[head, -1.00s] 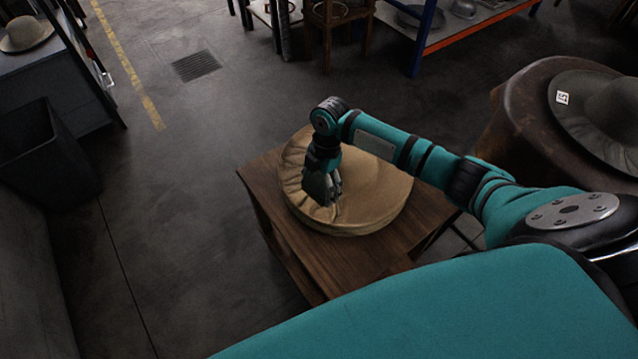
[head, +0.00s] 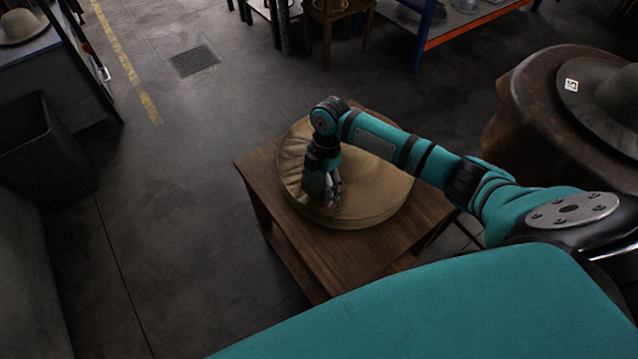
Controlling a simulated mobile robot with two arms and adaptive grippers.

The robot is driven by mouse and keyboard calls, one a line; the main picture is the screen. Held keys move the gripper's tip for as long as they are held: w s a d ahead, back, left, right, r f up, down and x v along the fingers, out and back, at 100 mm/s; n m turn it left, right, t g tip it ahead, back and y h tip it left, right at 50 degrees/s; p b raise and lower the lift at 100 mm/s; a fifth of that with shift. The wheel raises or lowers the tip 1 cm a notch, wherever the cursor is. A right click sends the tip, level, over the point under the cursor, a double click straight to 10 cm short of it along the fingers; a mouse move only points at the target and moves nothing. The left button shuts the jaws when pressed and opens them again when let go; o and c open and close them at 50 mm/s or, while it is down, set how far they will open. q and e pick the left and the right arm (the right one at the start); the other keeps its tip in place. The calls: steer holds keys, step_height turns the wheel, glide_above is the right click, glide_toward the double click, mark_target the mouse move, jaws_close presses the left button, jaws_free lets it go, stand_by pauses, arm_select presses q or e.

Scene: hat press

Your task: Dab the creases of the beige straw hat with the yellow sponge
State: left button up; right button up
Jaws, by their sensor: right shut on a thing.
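My right gripper (head: 326,203) points down onto the front left part of a round, beige, cushion-like piece (head: 375,195), which has creases along its left side. I cannot tell whether this piece is the beige straw hat. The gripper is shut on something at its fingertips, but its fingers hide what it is. I see no yellow sponge. The round piece rests on a small wooden table (head: 425,228). A beige brimmed hat (head: 22,27) sits far off at the upper left; its material is too small to tell. My left gripper is out of view.
A dark grey-green hat (head: 605,95) with a white tag lies on a brown rounded stand (head: 515,125) at the right. A dark bin (head: 45,150) stands at the left. An orange and blue shelf (head: 465,28) is at the back. The floor left of the table is clear.

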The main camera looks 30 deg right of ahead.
steer(key=shift+f+b, duration=0.35)
steer(key=shift+f, duration=0.25)
stand_by(0.5)
stand_by(1.7)
steer(key=shift+p, duration=0.35)
step_height(320, 180, up, 14)
steer(key=p, duration=1.3)
steer(key=r+n+b, duration=0.1)
steer(key=n+b, duration=0.1)
steer(key=b, duration=0.2)
stand_by(0.5)
